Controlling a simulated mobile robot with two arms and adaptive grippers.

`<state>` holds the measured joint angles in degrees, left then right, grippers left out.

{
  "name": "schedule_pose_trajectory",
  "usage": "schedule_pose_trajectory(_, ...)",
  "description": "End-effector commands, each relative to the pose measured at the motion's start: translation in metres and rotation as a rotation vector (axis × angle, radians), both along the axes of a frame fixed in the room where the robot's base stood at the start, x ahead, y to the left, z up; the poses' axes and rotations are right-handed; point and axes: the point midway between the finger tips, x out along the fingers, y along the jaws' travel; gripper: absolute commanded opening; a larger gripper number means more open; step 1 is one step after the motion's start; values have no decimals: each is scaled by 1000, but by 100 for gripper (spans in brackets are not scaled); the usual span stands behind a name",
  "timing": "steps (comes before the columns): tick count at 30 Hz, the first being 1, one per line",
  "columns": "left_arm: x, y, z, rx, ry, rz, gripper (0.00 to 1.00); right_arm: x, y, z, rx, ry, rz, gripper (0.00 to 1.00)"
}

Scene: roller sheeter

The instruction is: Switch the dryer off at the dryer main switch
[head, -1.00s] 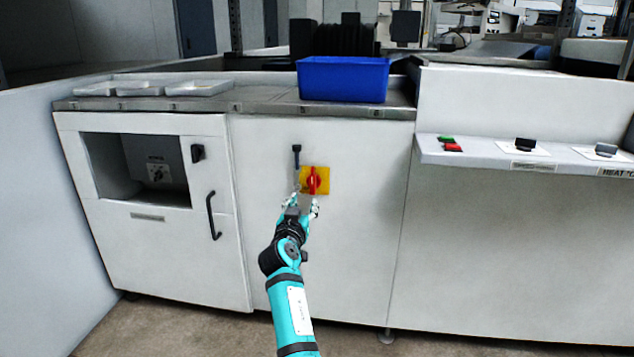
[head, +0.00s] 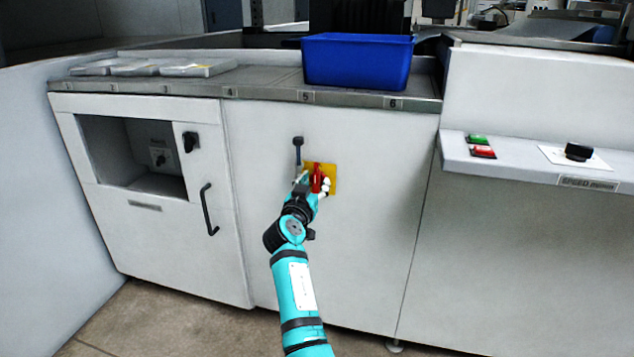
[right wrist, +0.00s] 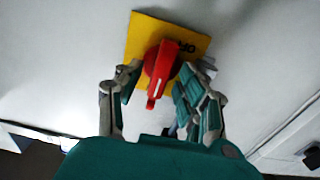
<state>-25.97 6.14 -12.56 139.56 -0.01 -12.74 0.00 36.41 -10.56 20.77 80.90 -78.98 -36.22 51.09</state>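The dryer main switch is a red rotary handle (head: 317,177) on a yellow square plate (head: 331,180), on the white front panel below the counter. In the right wrist view the red handle (right wrist: 160,72) stands out from the yellow plate (right wrist: 140,35), its white-marked end pointing down and slightly left. Part of the lettering on the plate is covered. My right gripper (head: 312,184) is at the switch. In the right wrist view its fingers (right wrist: 155,85) are spread on both sides of the handle, with a gap visible on the left. My left gripper is not in view.
A black latch (head: 298,142) sits just above left of the switch. A cabinet door with a black handle (head: 208,210) is to the left. A blue bin (head: 358,62) and pale trays (head: 135,67) stand on the counter. A control ledge (head: 510,165) juts out at right.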

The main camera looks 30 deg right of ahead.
Motion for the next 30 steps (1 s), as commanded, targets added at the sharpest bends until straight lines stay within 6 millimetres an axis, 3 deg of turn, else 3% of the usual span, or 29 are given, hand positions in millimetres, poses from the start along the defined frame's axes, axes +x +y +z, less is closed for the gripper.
schedule_pose_trajectory(4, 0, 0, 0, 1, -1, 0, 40, 0, 0, 0, 0, 0, 0, 38)
schedule_pose_trajectory(13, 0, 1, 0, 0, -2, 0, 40, 0, 0, 0, 0, 0, 1, 0)
schedule_pose_trajectory(30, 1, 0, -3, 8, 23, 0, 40, 1, 0, 0, -79, 91, 2, 0)
